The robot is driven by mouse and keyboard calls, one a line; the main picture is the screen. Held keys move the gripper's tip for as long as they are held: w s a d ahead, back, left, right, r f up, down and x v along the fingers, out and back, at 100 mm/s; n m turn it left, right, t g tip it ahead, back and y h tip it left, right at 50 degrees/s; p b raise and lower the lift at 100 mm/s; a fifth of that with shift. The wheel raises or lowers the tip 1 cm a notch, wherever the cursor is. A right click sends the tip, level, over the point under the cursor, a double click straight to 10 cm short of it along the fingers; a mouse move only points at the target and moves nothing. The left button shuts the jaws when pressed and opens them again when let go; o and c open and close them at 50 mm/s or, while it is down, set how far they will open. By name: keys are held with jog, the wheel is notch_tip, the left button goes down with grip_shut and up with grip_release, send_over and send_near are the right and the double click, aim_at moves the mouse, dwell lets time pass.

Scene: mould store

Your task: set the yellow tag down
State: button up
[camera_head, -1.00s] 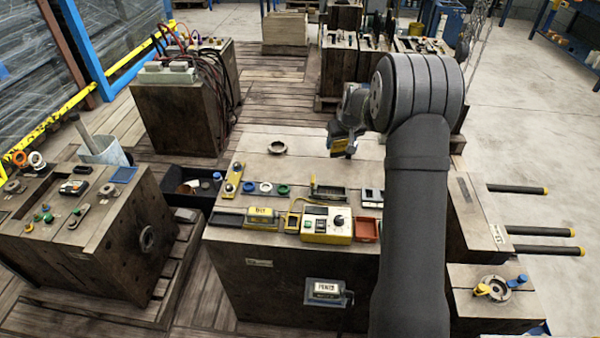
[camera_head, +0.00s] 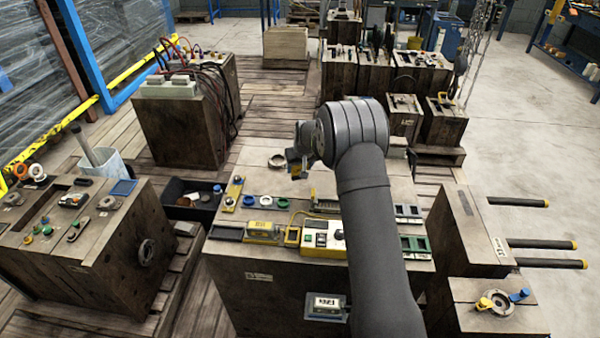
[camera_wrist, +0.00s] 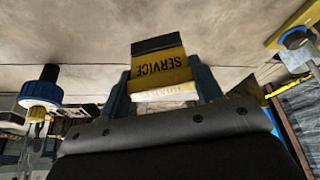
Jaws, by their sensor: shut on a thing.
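The yellow tag (camera_wrist: 160,70) shows in the wrist view with the printed word SERVICE, a dark far edge and a pale near edge. My gripper (camera_wrist: 162,86) is shut on it, with a blue finger at each side. In the head view my gripper (camera_head: 298,166) is above the top of the middle wooden block (camera_head: 342,173), to the right of a metal ring (camera_head: 277,161). The tag shows there as a small yellow patch (camera_head: 296,171), partly hidden by the gripper. I cannot tell how high it is above the wood.
A yellow strip with knobs (camera_head: 233,194), several coloured caps and a yellow-white control box (camera_head: 322,239) stand on the block's front part. A dark bin (camera_head: 178,203) lies to its left. Bare wood shows around the ring. My arm hides part of the block's right side.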

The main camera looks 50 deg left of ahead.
jog(key=shift+f, duration=1.45)
jog(key=shift+f, duration=0.1)
jog(key=o, duration=1)
jog(key=shift+c, duration=0.2)
jog(key=v, duration=1.2)
jog(key=x, duration=1.2)
